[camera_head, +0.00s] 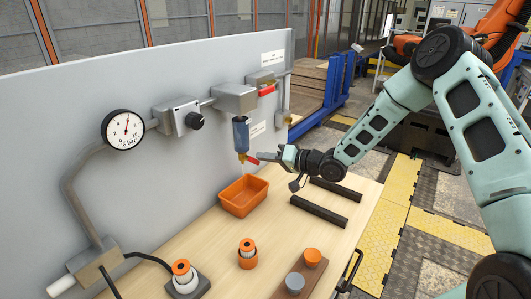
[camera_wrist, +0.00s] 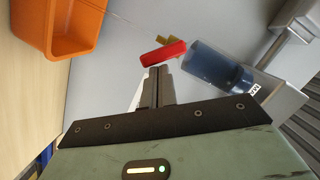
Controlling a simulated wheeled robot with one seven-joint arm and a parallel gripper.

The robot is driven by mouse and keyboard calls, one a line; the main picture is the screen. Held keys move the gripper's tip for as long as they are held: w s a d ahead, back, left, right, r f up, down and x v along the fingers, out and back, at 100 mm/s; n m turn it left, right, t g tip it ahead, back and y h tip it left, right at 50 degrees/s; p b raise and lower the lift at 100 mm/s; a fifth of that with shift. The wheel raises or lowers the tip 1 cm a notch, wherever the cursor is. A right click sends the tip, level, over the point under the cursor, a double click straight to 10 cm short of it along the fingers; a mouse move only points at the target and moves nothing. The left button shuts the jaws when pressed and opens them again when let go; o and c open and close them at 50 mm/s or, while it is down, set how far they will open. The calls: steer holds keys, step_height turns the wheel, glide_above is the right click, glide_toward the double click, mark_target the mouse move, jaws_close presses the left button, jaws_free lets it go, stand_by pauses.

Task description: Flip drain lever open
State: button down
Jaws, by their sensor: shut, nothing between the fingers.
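The drain lever is a small red handle (camera_head: 253,161) at the bottom of a blue transparent filter bowl (camera_head: 241,134) on the grey panel. In the wrist view the red lever (camera_wrist: 163,53) lies just past my fingertips, on a brass fitting (camera_wrist: 168,40) beside the bowl (camera_wrist: 210,66). My gripper (camera_head: 259,156) is shut and empty, with its tips at the lever in the head view. In the wrist view my gripper (camera_wrist: 157,72) has its fingers together right by the lever's end. I cannot tell whether they touch it.
An orange bin (camera_head: 243,196) stands on the table below the bowl. A second red lever (camera_head: 267,90) is up right on the panel. A gauge (camera_head: 123,130) and a black knob (camera_head: 195,121) are left. Two dark bars (camera_head: 318,211) lie right; orange and grey parts stand in front.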

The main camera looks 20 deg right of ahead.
steer(key=m, duration=0.1)
steer(key=f+m+y, duration=0.1)
steer(key=m, duration=0.1)
steer(key=f+m+b, duration=0.1)
steer(key=m, duration=0.1)
steer(key=shift+s+a+y, duration=0.15)
steer(key=shift+a+y, duration=0.05)
steer(key=shift+y, duration=0.1)
steer(key=shift+r, duration=0.1)
